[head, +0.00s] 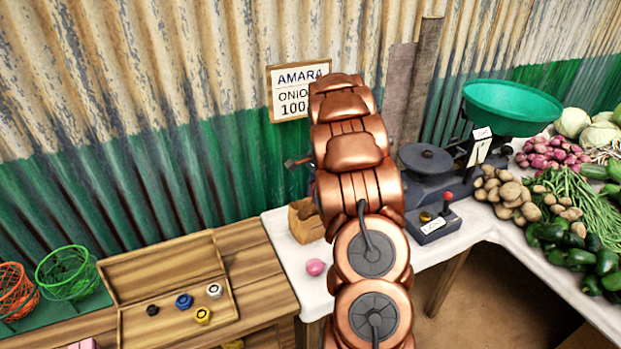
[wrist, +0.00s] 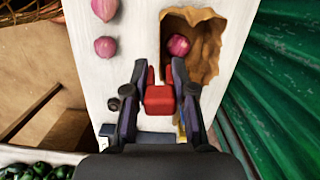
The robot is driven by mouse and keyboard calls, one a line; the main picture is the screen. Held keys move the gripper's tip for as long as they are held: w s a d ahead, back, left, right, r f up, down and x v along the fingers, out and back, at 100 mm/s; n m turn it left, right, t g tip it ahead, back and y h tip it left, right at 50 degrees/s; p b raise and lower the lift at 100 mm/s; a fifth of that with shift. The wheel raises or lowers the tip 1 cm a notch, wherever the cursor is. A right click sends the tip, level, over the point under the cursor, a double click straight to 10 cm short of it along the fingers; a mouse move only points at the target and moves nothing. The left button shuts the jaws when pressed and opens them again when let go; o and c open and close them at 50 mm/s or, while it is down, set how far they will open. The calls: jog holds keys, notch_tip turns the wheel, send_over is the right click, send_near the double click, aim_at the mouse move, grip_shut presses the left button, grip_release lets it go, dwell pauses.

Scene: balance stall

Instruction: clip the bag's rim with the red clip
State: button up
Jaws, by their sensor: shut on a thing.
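The bag (head: 306,222) is a brown paper bag standing open on the white table, partly hidden behind my arm in the head view. In the wrist view the bag (wrist: 207,50) lies beyond my fingertips, with a pink onion (wrist: 179,45) inside its opening. My gripper (wrist: 160,88) is shut on the red clip (wrist: 159,99), which sits between the two dark fingers. The clip appears just short of the bag's near rim in the picture; whether it touches the rim I cannot tell. In the head view my arm hides the clip and most of the gripper.
A pink onion (head: 315,267) lies on the white table (head: 285,250); the wrist view shows two onions outside the bag. A control box (head: 433,225) and a scale with a green pan (head: 512,106) stand right. A wooden tray (head: 160,270) with several small weights is left. Corrugated wall stands behind.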

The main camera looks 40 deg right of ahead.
aim_at(318, 215)
jog(key=shift+s+d+m, duration=0.1)
jog(key=shift+d+m, duration=0.2)
jog(key=shift+d, duration=0.1)
jog(key=shift+f, duration=0.1)
jog(key=shift+f, duration=0.1)
jog(key=shift+f, duration=0.2)
jog(key=shift+f+b, duration=1.2)
jog(key=shift+f, duration=3.05)
jog(key=o, duration=0.8)
jog(key=shift+o, duration=0.2)
